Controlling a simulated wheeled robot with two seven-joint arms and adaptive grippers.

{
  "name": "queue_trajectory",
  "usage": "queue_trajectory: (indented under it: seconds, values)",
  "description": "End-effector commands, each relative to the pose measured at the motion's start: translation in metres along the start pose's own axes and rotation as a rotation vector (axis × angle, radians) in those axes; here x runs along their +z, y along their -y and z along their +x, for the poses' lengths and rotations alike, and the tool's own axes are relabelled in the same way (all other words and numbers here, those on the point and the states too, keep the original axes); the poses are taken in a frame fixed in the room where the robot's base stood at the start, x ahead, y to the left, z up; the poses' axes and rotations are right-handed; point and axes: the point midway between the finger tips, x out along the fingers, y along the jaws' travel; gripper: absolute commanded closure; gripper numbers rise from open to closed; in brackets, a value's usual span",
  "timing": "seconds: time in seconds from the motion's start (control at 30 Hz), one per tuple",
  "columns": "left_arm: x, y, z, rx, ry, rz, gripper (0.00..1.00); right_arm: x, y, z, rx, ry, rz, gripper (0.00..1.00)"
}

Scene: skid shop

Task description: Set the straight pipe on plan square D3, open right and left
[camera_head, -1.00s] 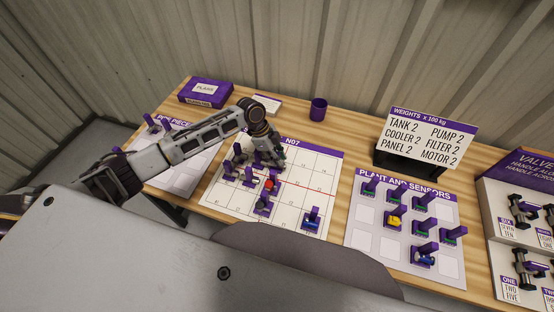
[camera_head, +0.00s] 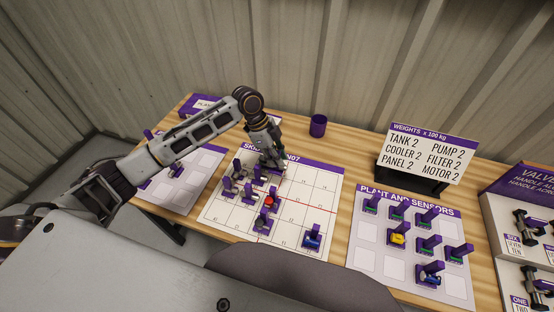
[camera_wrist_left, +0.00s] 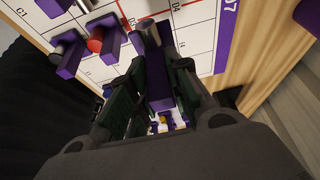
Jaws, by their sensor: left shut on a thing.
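My left gripper (camera_head: 268,166) points down over the upper middle of the plan sheet (camera_head: 320,188). In the left wrist view it (camera_wrist_left: 150,85) is shut on a purple upright grip (camera_wrist_left: 160,88) with a grey pipe piece (camera_wrist_left: 152,34) at its far end, taken as the straight pipe. Printed D4 shows just beyond the piece. I cannot tell whether the piece touches the sheet, nor which square is under it. In the head view the gripper largely hides it. My right gripper is not in view.
Several purple-gripped pieces stand on the sheet's left half, one with a red part (camera_head: 270,201). A blue piece (camera_head: 312,237) stands at the front right. The plant and sensors board (camera_head: 367,258) lies to the right. A purple cup (camera_head: 318,125) stands behind. The sheet's right side is mostly clear.

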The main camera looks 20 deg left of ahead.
Motion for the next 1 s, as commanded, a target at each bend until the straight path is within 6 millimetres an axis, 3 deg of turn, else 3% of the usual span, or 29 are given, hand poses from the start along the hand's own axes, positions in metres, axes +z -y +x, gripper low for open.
queue_trajectory:
  seconds: [0.57, 1.0]
  values:
    - [-0.003, 0.004, -0.007, -0.002, 0.000, 0.000, 1.00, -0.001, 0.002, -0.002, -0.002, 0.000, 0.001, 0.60]
    - [-0.006, 0.029, -0.066, 0.003, 0.003, 0.014, 1.00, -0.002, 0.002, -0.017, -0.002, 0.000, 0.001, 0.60]
